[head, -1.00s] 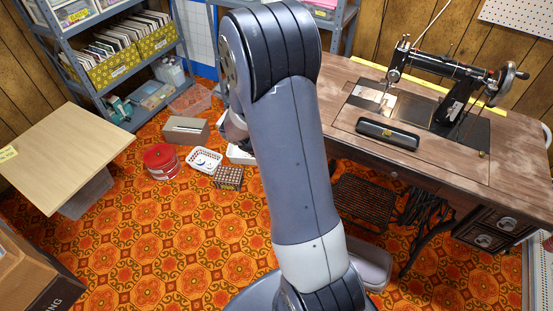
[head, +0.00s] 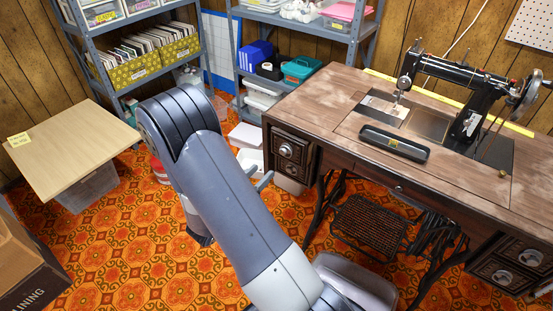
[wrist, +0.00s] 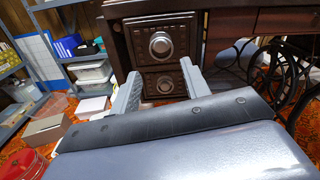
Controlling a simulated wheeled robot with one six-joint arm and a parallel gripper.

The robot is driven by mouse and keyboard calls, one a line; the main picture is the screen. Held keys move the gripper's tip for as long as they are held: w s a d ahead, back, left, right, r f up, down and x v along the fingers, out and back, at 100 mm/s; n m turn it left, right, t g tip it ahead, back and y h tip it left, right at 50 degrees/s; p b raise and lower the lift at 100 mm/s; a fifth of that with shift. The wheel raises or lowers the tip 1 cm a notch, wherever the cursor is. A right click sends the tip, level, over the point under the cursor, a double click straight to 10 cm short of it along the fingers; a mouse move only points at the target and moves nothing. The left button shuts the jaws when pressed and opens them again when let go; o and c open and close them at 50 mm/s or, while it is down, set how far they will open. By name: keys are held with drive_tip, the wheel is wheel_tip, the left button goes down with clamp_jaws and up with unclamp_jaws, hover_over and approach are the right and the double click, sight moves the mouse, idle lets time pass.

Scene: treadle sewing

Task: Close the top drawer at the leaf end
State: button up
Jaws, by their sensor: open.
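The sewing table (head: 320,95) has a bank of dark carved drawers at its left end. The top drawer (head: 290,148) there has a round silver pull. In the wrist view the top drawer (wrist: 160,42) looks wider than the lower drawer (wrist: 165,83) and seems to stand out beyond it; how far is hard to tell. My gripper (wrist: 160,68) is open and empty, its two fingers pointing toward the drawer fronts, below the top pull. They appear apart from the drawers. In the head view my arm hides most of the gripper.
A sewing machine (head: 465,90) and a black case (head: 394,144) are on the table. A treadle (head: 368,225) is below it. Shelving (head: 130,45) stands behind; a pale small table (head: 70,150) is at left. Boxes lie on the floor left of the drawers.

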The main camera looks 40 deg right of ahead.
sight(282, 153)
drive_tip(key=b+x, duration=0.1)
drive_tip(key=x, duration=0.8)
drive_tip(key=shift+c, duration=0.4)
clamp_jaws()
